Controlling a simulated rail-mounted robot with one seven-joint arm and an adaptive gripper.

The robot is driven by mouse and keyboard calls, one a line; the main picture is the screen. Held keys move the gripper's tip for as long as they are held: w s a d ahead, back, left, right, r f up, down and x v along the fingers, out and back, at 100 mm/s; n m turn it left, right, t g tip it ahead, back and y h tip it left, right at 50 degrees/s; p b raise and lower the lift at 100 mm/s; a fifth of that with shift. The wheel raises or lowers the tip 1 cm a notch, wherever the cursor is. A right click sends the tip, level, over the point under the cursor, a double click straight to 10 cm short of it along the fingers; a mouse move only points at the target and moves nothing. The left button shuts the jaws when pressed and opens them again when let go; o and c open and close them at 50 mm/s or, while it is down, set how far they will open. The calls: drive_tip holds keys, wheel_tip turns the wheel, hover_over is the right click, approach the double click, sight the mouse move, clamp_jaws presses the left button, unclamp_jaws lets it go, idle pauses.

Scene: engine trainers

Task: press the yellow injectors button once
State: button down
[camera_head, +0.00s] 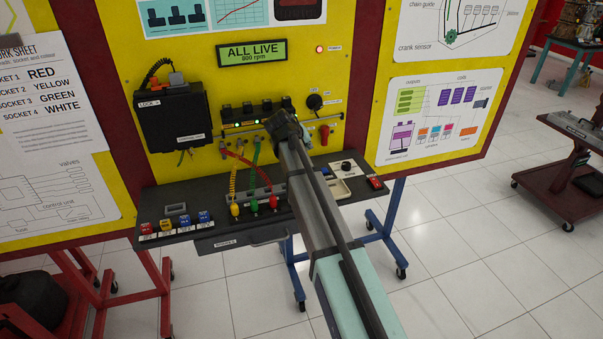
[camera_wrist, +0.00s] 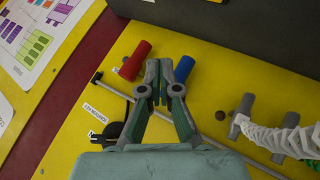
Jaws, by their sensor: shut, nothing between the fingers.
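A row of small coloured switch boxes stands at the front left of the dark shelf. The yellow one (camera_head: 166,226) sits between a red box (camera_head: 146,229) and two blue ones; its lettering is too small to read, so I cannot confirm that it is the injectors button. My gripper (camera_wrist: 158,82) is shut and empty in front of the yellow panel, between a red handle (camera_wrist: 132,60) and a blue cylinder (camera_wrist: 184,68). In the head view my arm reaches to the panel's middle, well to the right of and above the yellow box, and its fingertips are hidden.
The display (camera_head: 251,53) reads ALL LIVE, 800 rpm. A black box (camera_head: 172,118) is fixed on the panel's left. Yellow, green and red cables run down to plugs on the shelf (camera_head: 215,228). A thin rod (camera_wrist: 225,143) crosses the panel near my fingers.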

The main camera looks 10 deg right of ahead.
drive_tip(key=shift+f, duration=0.1)
idle(0.4)
drive_tip(key=shift+f+b, duration=2.15)
drive_tip(key=shift+f, duration=2.15)
drive_tip(key=shift+a+f, duration=0.1)
drive_tip(key=shift+f+b, duration=0.3)
drive_tip(key=shift+f, duration=0.05)
drive_tip(key=shift+f, duration=0.45)
drive_tip(key=shift+r, duration=0.9)
